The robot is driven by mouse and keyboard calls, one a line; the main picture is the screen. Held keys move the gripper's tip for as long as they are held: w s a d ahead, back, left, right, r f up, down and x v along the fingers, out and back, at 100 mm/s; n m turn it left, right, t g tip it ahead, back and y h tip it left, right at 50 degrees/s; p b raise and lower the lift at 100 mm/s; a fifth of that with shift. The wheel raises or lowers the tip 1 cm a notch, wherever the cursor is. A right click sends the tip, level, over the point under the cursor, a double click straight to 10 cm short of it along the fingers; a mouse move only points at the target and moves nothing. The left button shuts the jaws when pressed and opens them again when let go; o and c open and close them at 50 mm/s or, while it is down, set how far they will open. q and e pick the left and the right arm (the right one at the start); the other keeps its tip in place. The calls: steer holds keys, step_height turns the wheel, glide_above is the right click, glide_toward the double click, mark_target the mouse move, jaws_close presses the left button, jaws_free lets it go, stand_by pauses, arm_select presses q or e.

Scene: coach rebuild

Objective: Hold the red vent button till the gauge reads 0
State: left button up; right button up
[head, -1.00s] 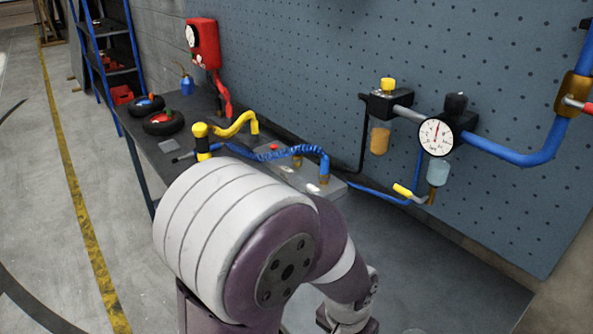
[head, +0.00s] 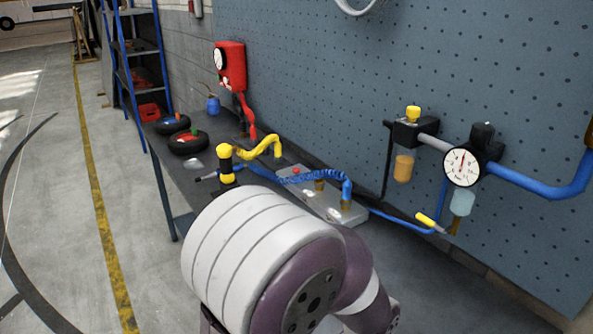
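A small red button (head: 296,171) stands on a grey metal block (head: 322,205) on the bench, with a blue coiled hose beside it. A round white gauge (head: 461,167) with a red needle hangs on the pegboard at the right. Its needle points nearly straight up; the numbers are too small to read. A large white and purple arm link of mine fills the lower middle and hides part of the bench. Neither of my grippers shows in the head view.
A yellow hose (head: 250,150), two small black tyres (head: 188,142) and a red wall unit (head: 230,66) are at the bench's far end. A blue pipe (head: 540,185) runs right from the gauge. A blue shelf rack (head: 135,50) stands behind. The floor at left is clear.

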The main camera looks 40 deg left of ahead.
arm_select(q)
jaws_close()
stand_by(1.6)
